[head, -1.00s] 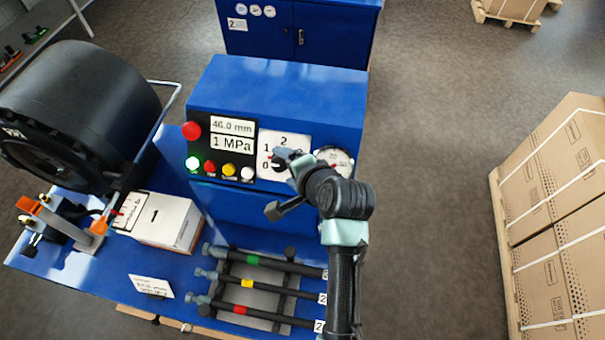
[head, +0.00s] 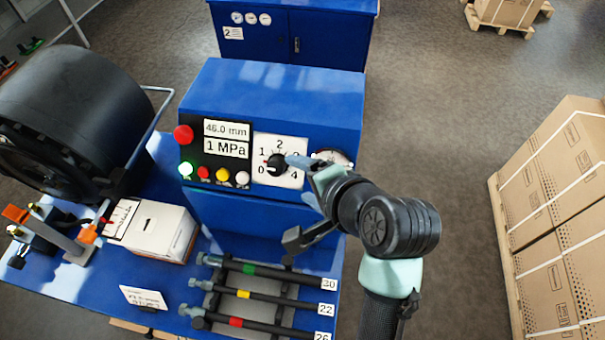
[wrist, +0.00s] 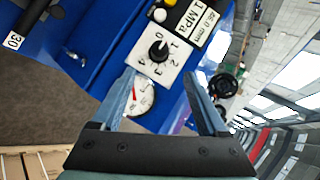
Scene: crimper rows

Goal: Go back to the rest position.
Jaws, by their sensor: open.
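My gripper (head: 300,163) is open and empty in front of the blue control box (head: 275,95). In the wrist view my gripper's two fingers (wrist: 162,75) stand wide apart, and the black dial knob (wrist: 158,51) shows beyond and between their tips. The display (head: 227,139) reads 46.0 mm and 1 MPa. The round gauge (wrist: 139,98) is partly hidden behind my arm in the head view.
A large black crimper drum (head: 70,115) stands at left. A white box (head: 155,231) and several hoses (head: 265,295) with coloured bands lie on the blue bench (head: 80,295). Cartons (head: 560,210) are stacked at right. Floor between is free.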

